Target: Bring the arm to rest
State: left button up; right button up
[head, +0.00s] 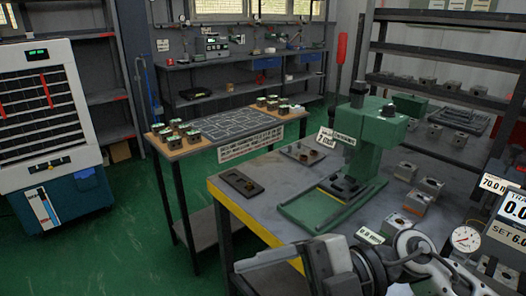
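One arm of mine, my right, comes in at the bottom right, in front of the workbench's near edge. Its white links and dark wrist lie low in the frame. My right gripper (270,258) points left from the dark wrist, with a pale, finger-like part at its end. I cannot tell whether its fingers are open or shut, and nothing clearly shows in it. My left gripper is not in view. A green press (370,140) stands on the grey workbench (262,205) beyond the arm. Several grey valve blocks (431,186) sit right of the press.
A dark tray (241,182) lies at the workbench's left. A round gauge (465,239) and displays (514,206) stand at the right, close to the arm. A second table (190,150) holds blocks and a marked grid. Green floor (120,235) is open at left.

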jog(key=w+d+r+m+t+y, duration=0.15)
jog(key=w+m+t+y, duration=0.4)
jog(key=m+t, duration=0.55)
jog(key=w+d+f+m+t+h, duration=0.55)
jog(key=f+m+t+h, duration=0.35)
jog(key=m+t+h, duration=0.2)
jog(key=s+d+f+m+g+h, duration=0.3)
jog(key=s+f+h, duration=0.1)
jog(key=f, duration=0.7)
jog(key=s+d+f+m+g+h, duration=0.3)
jog(key=s+f, duration=0.4)
jog(key=f, duration=0.4)
jog(key=shift+s+d+g+h, duration=0.3)
jog(key=shift+d+g+h, duration=0.15)
jog(key=shift+g+h, duration=0.1)
jog(key=shift+r, duration=0.1)
